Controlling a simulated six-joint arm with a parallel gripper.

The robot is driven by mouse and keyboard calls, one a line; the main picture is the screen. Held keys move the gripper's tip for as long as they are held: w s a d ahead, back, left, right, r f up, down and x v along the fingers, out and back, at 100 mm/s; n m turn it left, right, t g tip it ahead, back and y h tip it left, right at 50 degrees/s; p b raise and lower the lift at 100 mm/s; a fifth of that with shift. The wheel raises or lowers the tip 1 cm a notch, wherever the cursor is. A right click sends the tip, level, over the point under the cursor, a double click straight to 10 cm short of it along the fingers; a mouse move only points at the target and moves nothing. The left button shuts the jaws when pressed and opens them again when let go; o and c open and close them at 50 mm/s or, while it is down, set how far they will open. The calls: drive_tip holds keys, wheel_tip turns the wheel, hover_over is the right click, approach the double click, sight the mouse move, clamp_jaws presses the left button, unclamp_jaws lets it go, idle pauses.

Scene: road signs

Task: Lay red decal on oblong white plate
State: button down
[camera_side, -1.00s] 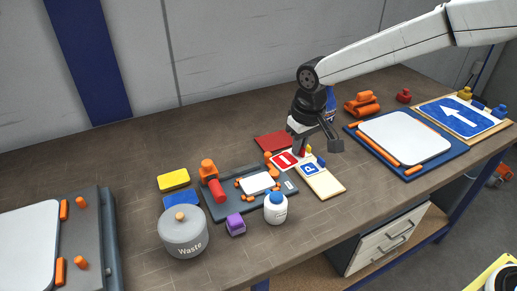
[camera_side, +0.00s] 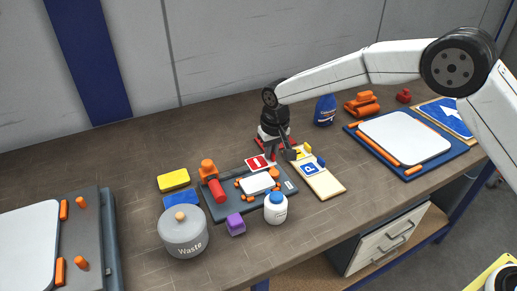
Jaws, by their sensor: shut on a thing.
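The red decal (camera_side: 256,163) with a white mark shows just left of my gripper (camera_side: 271,156). My gripper is shut on the decal near its right side and holds it by the back edge of the small dark fixture. The fingertips are small and partly hidden. The oblong white plate (camera_side: 257,183) lies in that dark fixture (camera_side: 229,205) between orange clamps, just in front of the decal. I cannot tell how high the decal is above the fixture.
A wooden board (camera_side: 327,186) with a blue P decal (camera_side: 309,168) lies to the right. A white bottle (camera_side: 276,209), purple block (camera_side: 235,225) and grey waste pot (camera_side: 183,236) stand in front. A red roller (camera_side: 217,191) is at the fixture's left. Larger white plates (camera_side: 405,137) lie at both sides.

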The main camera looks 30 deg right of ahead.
sight(269, 177)
drive_tip(key=shift+f, duration=0.1)
drive_tip(key=shift+f, duration=2.95)
drive_tip(key=shift+f, duration=0.3)
idle(0.3)
unclamp_jaws()
idle(0.6)
drive_tip(key=shift+r, duration=0.15)
drive_tip(key=shift+r, duration=3.4)
